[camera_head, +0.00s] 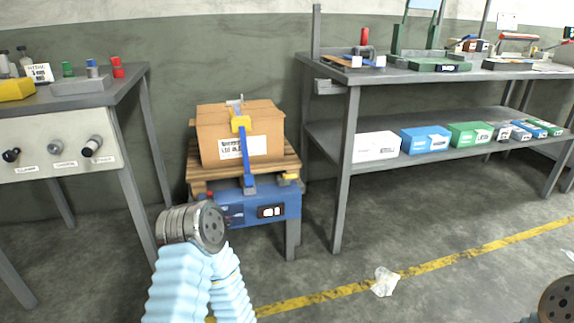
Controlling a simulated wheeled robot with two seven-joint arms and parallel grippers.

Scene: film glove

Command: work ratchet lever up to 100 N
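A cardboard box (211,130) sits on a wooden pallet (198,172), on a blue machine stand (290,204). A blue strap (246,160) runs down the box's front. My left arm, in a pale blue ribbed sleeve, shows bent at the lower middle, with a round metal joint. No gripper fingers show, and nothing of mine touches the ratchet.
A grey workbench (140,82) with a control panel (60,145) stands left. A two-level bench (318,67) with tools and several small boxes stands right. Crumpled plastic (384,281) lies by a yellow floor line (455,260). The floor before the stand is mostly clear.

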